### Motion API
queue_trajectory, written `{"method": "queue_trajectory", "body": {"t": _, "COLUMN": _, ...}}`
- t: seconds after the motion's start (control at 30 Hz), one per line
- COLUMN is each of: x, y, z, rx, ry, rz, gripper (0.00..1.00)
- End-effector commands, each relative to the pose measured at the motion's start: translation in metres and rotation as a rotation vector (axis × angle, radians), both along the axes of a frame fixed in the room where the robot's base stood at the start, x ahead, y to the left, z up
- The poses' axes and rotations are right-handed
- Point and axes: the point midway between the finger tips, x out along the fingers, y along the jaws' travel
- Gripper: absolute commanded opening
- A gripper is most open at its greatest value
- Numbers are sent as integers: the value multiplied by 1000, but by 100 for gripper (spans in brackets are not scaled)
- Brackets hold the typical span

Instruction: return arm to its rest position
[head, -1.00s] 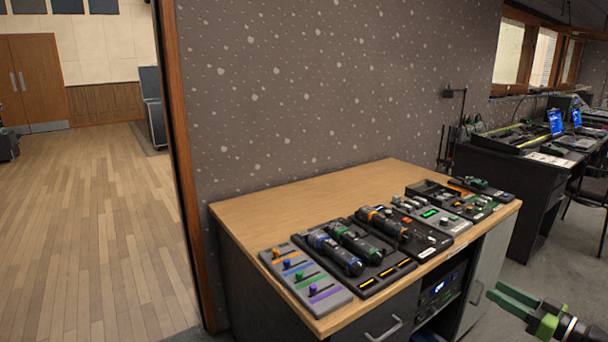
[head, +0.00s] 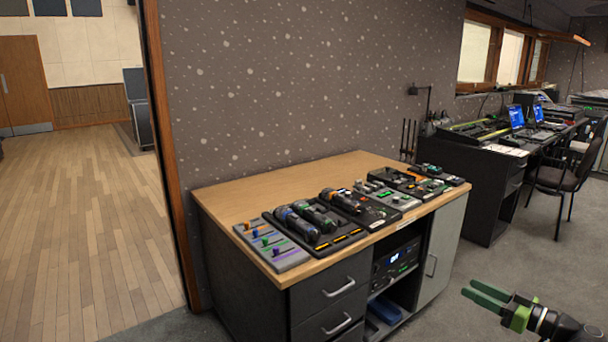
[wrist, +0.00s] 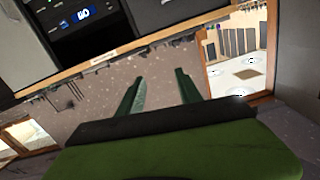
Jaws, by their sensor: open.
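My gripper (head: 488,297) has green fingers and shows at the lower right of the head view. It is in the air in front of the desk, to the right of the cabinet and clear of it. In the wrist view its two fingers (wrist: 160,92) stand apart with nothing between them. The fader panel (head: 270,244) with coloured knobs lies at the left front of the wooden desk top (head: 240,200). My gripper does not touch it.
Several dark control boxes (head: 395,198) line the desk's front edge. Below are drawers and a rack unit (head: 396,259). A black desk with laptops (head: 517,117) and a chair (head: 556,180) stand at the right. The grey carpet between is open.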

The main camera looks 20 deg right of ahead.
Motion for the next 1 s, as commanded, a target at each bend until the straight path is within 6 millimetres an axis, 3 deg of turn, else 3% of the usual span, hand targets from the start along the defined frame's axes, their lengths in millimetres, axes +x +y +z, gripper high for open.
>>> {"method": "queue_trajectory", "body": {"t": 0.27, "x": 50, "y": 42, "z": -27, "rx": 75, "ry": 148, "rz": 93, "gripper": 42}}
{"method": "queue_trajectory", "body": {"t": 0.47, "x": 98, "y": 96, "z": -61, "rx": 145, "ry": 340, "rz": 184, "gripper": 42}}
{"method": "queue_trajectory", "body": {"t": 0.57, "x": 126, "y": 137, "z": -84, "rx": 177, "ry": 480, "rz": 234, "gripper": 42}}
{"method": "queue_trajectory", "body": {"t": 0.73, "x": 174, "y": 243, "z": -138, "rx": 191, "ry": 840, "rz": 304, "gripper": 42}}
{"method": "queue_trajectory", "body": {"t": 0.9, "x": 193, "y": 349, "z": -188, "rx": 95, "ry": 1203, "rz": 258, "gripper": 42}}
{"method": "queue_trajectory", "body": {"t": 1.0, "x": 194, "y": 395, "z": -207, "rx": 6, "ry": 1344, "rz": 185, "gripper": 42}}
